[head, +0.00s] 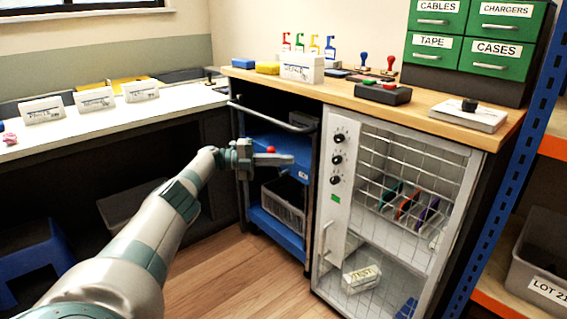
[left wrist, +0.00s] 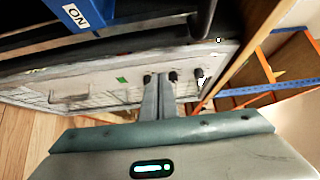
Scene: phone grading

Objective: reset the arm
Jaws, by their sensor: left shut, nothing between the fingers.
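My left arm reaches in from the lower left of the head view. Its left gripper (head: 290,159) is shut and empty, held in the air in front of the blue cart (head: 272,222). In the left wrist view, the gripper's fingers (left wrist: 160,82) lie together with nothing between them. The white cabinet front with black knobs and a green mark shows behind them. My right gripper is in neither view.
The wire-door cabinet (head: 337,200) stands right of the gripper under a wooden counter (head: 437,117) with stamps and green drawers (head: 468,66). A white bench (head: 100,125) with several cards is at left. Wooden floor (head: 230,275) is free below.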

